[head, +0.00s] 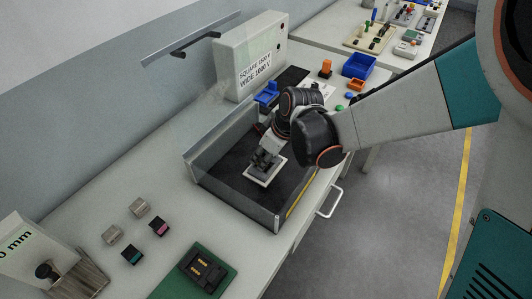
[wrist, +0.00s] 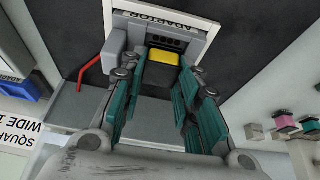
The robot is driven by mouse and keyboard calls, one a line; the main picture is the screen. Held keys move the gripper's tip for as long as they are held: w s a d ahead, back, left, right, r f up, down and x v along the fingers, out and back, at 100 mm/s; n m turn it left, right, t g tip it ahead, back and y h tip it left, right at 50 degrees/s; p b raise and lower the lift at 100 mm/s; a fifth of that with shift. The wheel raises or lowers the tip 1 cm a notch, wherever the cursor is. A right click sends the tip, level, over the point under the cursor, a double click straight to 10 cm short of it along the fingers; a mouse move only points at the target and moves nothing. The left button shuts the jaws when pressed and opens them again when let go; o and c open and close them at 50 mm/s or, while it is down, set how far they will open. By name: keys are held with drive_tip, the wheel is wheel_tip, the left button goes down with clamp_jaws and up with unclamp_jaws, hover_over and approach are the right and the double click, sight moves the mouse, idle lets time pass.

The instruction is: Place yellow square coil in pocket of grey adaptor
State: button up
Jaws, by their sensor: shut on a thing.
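The grey adaptor (head: 268,178) sits on the black floor of a clear-walled enclosure in the head view. In the wrist view its labelled rim (wrist: 160,22) frames a grey body with dark slots. The yellow square coil (wrist: 163,70) shows between my fingertips in the wrist view, over the adaptor. My gripper (wrist: 158,76) is shut on the coil, with teal pads on both sides. In the head view my gripper (head: 263,160) points down at the adaptor and the coil is hidden. Whether the coil is in the pocket or just above it, I cannot tell.
The enclosure's front wall (head: 238,205) and back panel stand close around my gripper. A blue holder (head: 267,93) stands behind. Small blocks and a green board (head: 193,272) lie outside, at the lower left.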

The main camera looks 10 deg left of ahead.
drive_tip(key=shift+f, duration=0.15)
drive_tip(key=o, duration=0.8)
drive_tip(key=shift+d+r+p, duration=0.1)
drive_tip(key=shift+r+p, duration=0.25)
drive_tip(key=p+v, duration=0.7)
drive_tip(key=v, duration=0.4)
drive_tip(key=shift+s+d+r+p, duration=0.2)
drive_tip(key=shift+r+p, duration=0.05)
drive_tip(key=shift+p, duration=0.05)
